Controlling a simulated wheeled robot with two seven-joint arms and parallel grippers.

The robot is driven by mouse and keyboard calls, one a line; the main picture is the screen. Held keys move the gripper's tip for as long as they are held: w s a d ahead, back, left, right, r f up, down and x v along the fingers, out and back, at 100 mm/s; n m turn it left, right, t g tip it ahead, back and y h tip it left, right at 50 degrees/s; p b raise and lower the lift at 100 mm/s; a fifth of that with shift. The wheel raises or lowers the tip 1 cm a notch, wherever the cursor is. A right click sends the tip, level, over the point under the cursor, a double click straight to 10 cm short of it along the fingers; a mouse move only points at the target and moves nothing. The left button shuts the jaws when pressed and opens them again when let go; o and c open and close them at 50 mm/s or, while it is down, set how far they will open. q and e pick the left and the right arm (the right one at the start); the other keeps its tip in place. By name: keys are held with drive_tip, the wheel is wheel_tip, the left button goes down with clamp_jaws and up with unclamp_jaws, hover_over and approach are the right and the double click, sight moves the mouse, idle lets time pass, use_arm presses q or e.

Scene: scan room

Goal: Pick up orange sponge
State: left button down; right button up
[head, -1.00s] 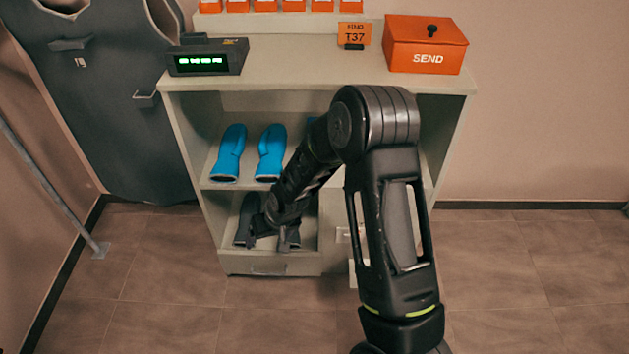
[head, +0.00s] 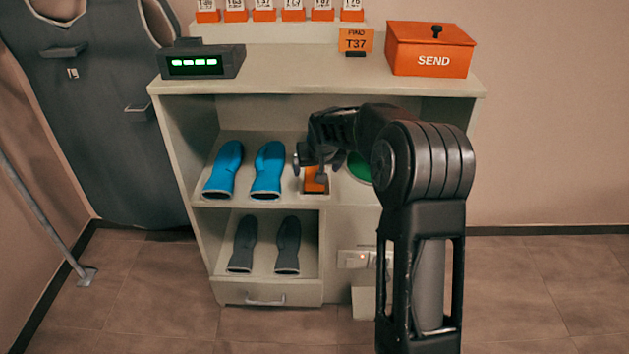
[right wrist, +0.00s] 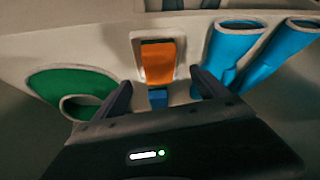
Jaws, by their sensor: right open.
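The orange sponge (head: 313,184) is on the cabinet's upper shelf, right of the blue gloves and partly hidden by my right gripper (head: 317,170). In the right wrist view the sponge (right wrist: 158,58) is an orange block in a pale tray (right wrist: 138,48), with a small blue patch (right wrist: 158,98) at its near end. My right gripper (right wrist: 163,90) is open there, its two dark fingers apart, and the sponge appears ahead of the gap between them. Nothing is held. My left gripper is out of view.
Grey gloves (head: 287,245) are on the lower shelf. The cabinet top (head: 300,72) overhangs, with an orange SEND box (head: 428,50) on it.

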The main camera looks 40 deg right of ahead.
sight(315, 172)
drive_tip(key=shift+w+f, duration=0.15)
drive_tip(key=shift+f, duration=0.05)
drive_tip(key=x, duration=0.1)
drive_tip(key=b+x, duration=0.1)
drive_tip(key=x, duration=0.3)
drive_tip(key=shift+w+d, duration=0.1)
drive_tip(key=shift+d, duration=0.2)
idle(0.4)
drive_tip(key=c, duration=1.4)
